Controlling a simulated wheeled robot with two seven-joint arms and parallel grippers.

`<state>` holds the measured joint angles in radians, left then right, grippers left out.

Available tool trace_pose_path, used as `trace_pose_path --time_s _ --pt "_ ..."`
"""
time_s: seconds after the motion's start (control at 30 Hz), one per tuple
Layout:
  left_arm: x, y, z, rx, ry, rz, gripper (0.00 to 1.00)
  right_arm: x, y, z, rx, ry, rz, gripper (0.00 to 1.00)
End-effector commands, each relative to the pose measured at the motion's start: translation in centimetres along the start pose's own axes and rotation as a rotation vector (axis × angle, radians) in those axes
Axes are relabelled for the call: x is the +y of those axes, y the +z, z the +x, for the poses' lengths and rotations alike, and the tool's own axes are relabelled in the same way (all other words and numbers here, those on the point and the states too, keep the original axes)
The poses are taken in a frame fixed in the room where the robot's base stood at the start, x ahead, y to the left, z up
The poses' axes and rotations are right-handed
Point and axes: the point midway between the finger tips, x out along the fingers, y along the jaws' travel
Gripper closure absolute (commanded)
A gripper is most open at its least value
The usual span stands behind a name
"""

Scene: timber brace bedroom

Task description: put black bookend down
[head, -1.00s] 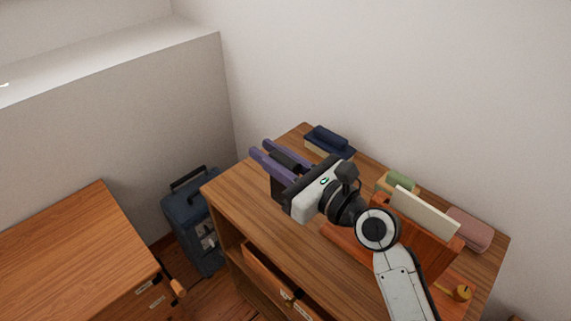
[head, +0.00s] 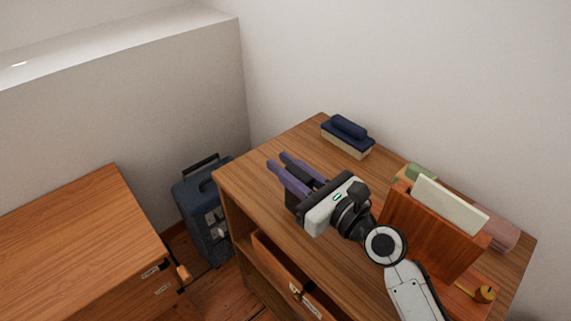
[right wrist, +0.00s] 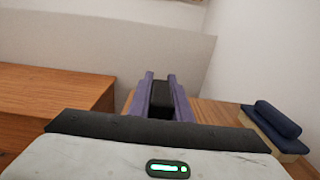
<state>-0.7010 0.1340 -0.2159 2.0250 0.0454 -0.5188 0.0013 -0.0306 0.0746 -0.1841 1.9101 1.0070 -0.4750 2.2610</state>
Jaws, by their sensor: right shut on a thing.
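My right gripper (head: 278,160) is over the left part of the wooden dresser top (head: 255,172), its purple fingers pointing toward the back left. It is shut on the black bookend (head: 299,175), which shows as a dark block between the fingers. The bookend also shows between the fingers in the right wrist view (right wrist: 160,97). The fingers and gripper body hide part of the bookend. I cannot tell whether its underside touches the dresser top. My left gripper is out of view.
A navy brush (head: 347,135) lies at the dresser's back edge. A reddish wooden holder (head: 430,228) with a cream card (head: 448,205) stands right of my gripper. Green and pink items sit behind it. A drawer (head: 290,280) is partly open. A blue suitcase (head: 203,215) stands left of the dresser.

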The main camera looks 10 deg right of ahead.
Motion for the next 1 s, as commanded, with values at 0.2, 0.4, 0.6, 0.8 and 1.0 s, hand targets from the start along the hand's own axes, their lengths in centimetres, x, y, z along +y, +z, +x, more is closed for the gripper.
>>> trace_pose_path --time_s 0.2,0.4,0.6,0.8,1.0 --pt "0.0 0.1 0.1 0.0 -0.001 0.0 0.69 0.0 -0.2 0.0 0.0 0.0 0.0 0.64" --pt "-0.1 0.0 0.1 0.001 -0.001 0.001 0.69 0.0 -0.2 0.0 0.0 0.0 0.0 0.63" --pt "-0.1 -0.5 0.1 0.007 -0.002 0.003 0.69 0.0 -0.1 -0.5 0.002 -0.001 0.001 0.63" --pt "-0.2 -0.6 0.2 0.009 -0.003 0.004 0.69 0.0 -0.2 -4.0 0.005 -0.001 0.0 0.63" --pt "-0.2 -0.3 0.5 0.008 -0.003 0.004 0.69 0.0 -0.2 -8.4 0.004 -0.001 -0.001 0.63"
